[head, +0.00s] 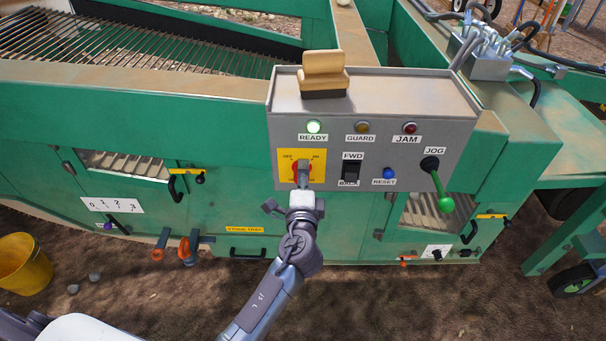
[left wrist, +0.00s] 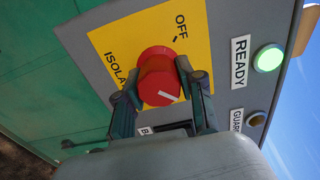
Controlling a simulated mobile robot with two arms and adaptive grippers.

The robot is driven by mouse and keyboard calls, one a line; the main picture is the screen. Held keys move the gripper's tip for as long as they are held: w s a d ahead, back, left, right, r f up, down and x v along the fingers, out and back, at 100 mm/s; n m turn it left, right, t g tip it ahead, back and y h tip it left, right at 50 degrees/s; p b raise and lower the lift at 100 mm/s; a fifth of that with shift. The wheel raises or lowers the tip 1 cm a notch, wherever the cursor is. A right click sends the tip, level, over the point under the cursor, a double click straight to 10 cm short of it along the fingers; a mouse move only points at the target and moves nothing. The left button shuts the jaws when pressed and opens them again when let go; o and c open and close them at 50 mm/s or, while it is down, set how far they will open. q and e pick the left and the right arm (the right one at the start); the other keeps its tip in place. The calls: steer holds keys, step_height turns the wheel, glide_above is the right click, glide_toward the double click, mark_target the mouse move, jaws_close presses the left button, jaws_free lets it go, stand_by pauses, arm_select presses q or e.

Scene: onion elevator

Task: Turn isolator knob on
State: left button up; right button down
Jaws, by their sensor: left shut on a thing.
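The red isolator knob (left wrist: 158,78) sits on a yellow plate (left wrist: 118,42) on the grey control panel (head: 441,98). The head view also shows the knob (head: 295,169) and the plate (head: 286,162), marked OFF at upper left and ON at upper right. My left gripper (head: 303,183) is shut on the knob, with one finger on each side in the left wrist view (left wrist: 162,92). The knob's white mark points away from OFF, toward the lower right in the left wrist view, the ON side. The finger hides the ON label there. My right gripper is not in view.
The green READY lamp (head: 313,127) is lit. GUARD (head: 362,127) and JAM (head: 410,128) lamps look dim. A black FWD switch (head: 351,172), blue RESET button (head: 389,173) and green-handled JOG lever (head: 445,203) are right of the knob. A yellow bucket (head: 24,264) stands lower left.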

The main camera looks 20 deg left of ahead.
arm_select(q)
steer(key=o, duration=1.1)
steer(key=shift+o, duration=0.2)
steer(key=v, duration=1.2)
